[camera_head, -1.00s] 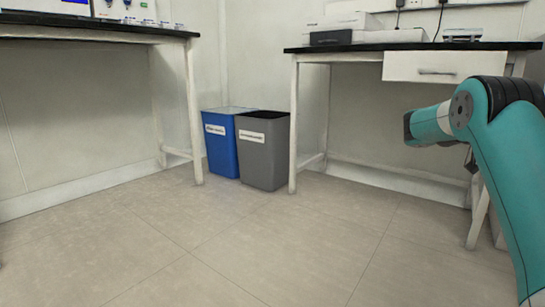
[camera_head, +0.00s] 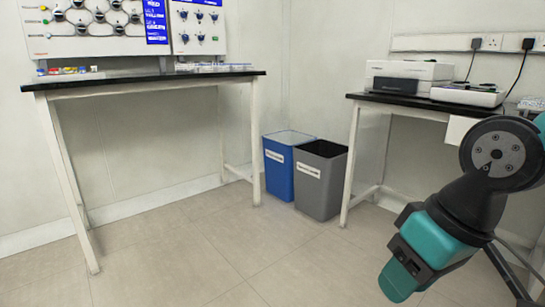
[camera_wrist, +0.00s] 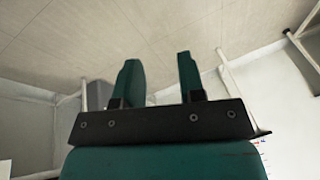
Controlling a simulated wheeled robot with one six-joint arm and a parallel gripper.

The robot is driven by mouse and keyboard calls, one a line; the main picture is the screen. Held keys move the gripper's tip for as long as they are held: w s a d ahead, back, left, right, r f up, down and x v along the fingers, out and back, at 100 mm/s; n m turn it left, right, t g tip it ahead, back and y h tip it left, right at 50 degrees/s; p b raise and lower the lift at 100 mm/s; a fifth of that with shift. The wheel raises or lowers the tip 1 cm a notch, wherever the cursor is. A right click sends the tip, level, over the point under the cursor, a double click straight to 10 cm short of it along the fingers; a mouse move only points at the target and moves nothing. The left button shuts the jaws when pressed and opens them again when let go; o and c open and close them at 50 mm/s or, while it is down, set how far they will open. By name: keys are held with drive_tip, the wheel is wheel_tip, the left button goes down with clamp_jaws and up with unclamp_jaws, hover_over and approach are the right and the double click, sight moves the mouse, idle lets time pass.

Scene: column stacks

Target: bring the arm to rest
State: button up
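My arm (camera_head: 470,205) hangs bent at the right side of the head view, with its teal and black end pointing down and to the left over the floor. My gripper (camera_wrist: 158,62) shows in the wrist view with its two teal fingers apart. Nothing is between the fingers; floor and wall show behind them. In the head view the fingers cannot be made out clearly.
A black-topped bench (camera_head: 150,79) with panels behind it stands at left. A blue bin (camera_head: 278,172) and a grey bin (camera_head: 320,190) stand beside another bench (camera_head: 400,104) bearing white devices. The floor (camera_head: 210,250) in front is clear.

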drive_tip(key=s+a+r+n+g+p, duration=0.2)
drive_tip(key=s+r+n, duration=0.1)
drive_tip(key=s, duration=0.5)
wheel_tip(320, 180, up, 37)
drive_tip(key=w+m+p, duration=0.1)
drive_tip(key=w+p, duration=0.1)
drive_tip(key=p, duration=3.4)
drive_tip(key=shift+f+y, duration=0.15)
drive_tip(key=shift+y, duration=0.25)
